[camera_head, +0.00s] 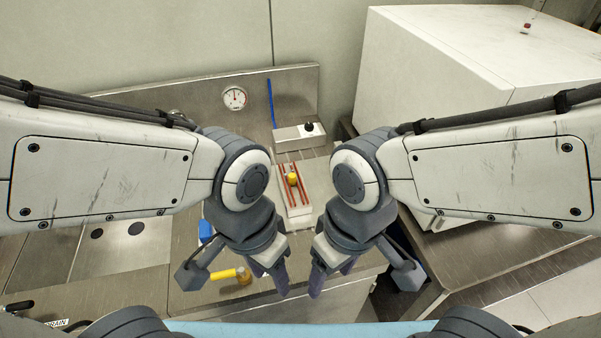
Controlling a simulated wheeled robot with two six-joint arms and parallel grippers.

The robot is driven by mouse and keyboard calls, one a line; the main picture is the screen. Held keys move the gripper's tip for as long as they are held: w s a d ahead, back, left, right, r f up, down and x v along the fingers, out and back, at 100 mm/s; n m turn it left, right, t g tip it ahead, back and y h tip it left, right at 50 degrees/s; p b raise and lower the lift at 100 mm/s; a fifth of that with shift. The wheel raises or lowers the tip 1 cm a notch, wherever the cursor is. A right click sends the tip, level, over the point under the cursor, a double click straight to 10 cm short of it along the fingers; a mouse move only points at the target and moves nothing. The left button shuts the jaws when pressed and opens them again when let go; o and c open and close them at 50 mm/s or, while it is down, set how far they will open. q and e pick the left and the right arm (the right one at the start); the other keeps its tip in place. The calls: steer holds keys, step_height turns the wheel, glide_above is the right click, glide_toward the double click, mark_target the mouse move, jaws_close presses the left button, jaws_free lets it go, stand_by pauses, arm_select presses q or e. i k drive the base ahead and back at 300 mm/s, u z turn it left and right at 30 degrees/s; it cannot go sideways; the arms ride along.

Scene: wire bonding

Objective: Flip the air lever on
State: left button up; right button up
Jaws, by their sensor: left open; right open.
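A yellow lever (223,274) joins a brass-coloured fitting (244,276) near the front edge of the steel bench; it looks like the air lever. It lies roughly level, pointing left. My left gripper (277,272) is open and empty, pointing down just right of the fitting, apparently apart from it. My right gripper (325,272) is open and empty, close beside the left one in the picture. The lever's far details are too small to tell.
A round gauge (234,98) is on the bench's back panel. A large white cabinet (440,75) fills the right.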

mark_target(229, 273)
steer(key=k, duration=1.35)
steer(key=u, duration=0.05)
steer(key=i, duration=0.85)
steer(key=u, duration=0.45)
